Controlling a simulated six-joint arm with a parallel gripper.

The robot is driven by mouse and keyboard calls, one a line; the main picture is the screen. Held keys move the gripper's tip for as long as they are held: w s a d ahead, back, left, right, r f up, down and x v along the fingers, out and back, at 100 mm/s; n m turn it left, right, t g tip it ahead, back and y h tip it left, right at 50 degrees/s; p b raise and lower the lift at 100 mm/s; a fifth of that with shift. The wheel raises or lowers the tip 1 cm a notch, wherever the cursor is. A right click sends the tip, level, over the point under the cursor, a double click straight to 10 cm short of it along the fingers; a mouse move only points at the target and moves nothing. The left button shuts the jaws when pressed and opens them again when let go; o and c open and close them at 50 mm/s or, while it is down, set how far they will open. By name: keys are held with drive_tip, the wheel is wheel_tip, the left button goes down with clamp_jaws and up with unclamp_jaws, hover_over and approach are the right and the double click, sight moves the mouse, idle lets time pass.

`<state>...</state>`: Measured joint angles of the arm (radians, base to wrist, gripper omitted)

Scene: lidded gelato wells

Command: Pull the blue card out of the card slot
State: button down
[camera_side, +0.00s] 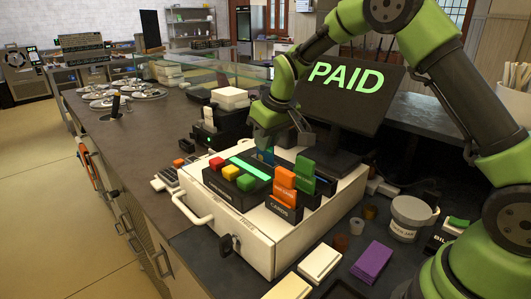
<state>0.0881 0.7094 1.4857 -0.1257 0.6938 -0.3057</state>
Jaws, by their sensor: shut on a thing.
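The blue card (266,156) shows as a small blue patch directly below my gripper (266,143), behind the lit green bar of a black box (228,190). My gripper is shut on the blue card and points down. The card's lower part is hidden behind the box, so I cannot tell whether it is still in a slot. The fingertips are small and dark in this view.
The white drawer unit (252,240) holds the black box with red, yellow and green blocks. A black holder marked CARDS (284,209) has orange cards (284,186); green cards (305,168) stand beside them. A PAID screen (345,88) stands close behind my gripper.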

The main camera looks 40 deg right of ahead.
drive_tip(key=shift+r, duration=0.1)
drive_tip(key=shift+r, duration=2.35)
